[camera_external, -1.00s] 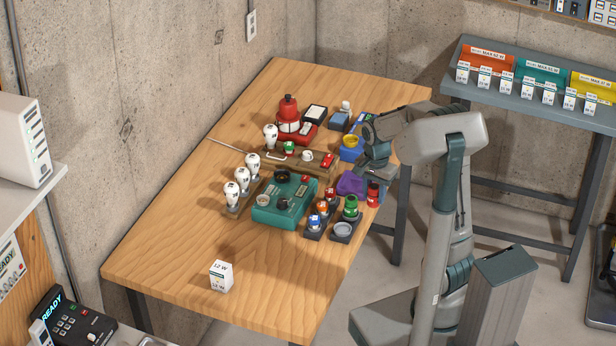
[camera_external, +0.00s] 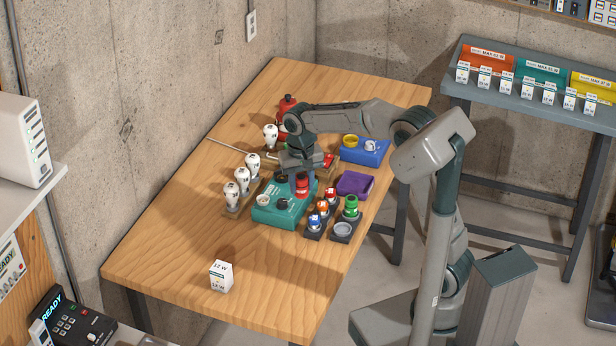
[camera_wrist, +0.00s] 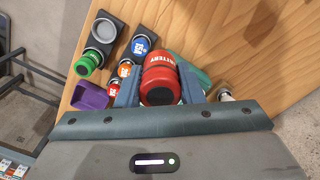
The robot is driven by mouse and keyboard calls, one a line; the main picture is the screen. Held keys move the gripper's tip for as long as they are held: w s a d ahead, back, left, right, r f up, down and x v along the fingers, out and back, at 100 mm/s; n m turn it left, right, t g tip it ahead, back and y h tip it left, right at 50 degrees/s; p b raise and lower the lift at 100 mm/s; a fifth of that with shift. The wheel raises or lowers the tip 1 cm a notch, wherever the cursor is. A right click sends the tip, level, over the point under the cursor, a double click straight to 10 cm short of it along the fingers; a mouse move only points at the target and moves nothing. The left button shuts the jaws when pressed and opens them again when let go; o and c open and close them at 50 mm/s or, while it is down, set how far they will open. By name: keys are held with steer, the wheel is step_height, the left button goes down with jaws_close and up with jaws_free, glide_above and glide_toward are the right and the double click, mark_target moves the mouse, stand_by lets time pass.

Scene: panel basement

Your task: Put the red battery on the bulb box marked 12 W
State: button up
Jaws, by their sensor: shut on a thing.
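The red battery (camera_external: 302,186) is held between the fingers of my gripper (camera_external: 300,172), above the right part of the teal tester box in the external view. In the wrist view the red battery (camera_wrist: 161,80) fills the space between the two fingers of my gripper (camera_wrist: 160,92), its lettering partly visible. The white bulb box marked 12 W (camera_external: 221,277) stands upright near the front of the table, well apart from my gripper, to its lower left.
A teal device (camera_external: 272,211) lies under my gripper. Several white bulbs (camera_external: 243,178) stand to its left. A green battery (camera_external: 351,206) and small coloured batteries stand in dark holders at right. A purple tray (camera_external: 356,184) is near the edge. The table around the box is clear.

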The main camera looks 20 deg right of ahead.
steer(key=s+a+r+n, duration=0.1)
steer(key=s+a+n, duration=0.15)
steer(key=a, duration=0.55)
steer(key=s+a+n, duration=0.2)
steer(key=a+n, duration=0.2)
steer(key=a, duration=0.4)
steer(key=p, duration=0.3)
glide_above(221, 267)
step_height(221, 267, down, 6)
steer(key=shift+d+r, duration=0.1)
steer(key=shift+a+f, duration=0.2)
steer(key=shift+s+f, duration=0.1)
steer(key=shift+f, duration=0.25)
steer(key=shift+f+p, duration=0.6)
steer(key=shift+f, duration=1.15)
steer(key=shift+f, duration=0.1)
steer(key=shift+f, duration=0.15)
steer(key=o, duration=1.1)
steer(key=shift+c, duration=0.2)
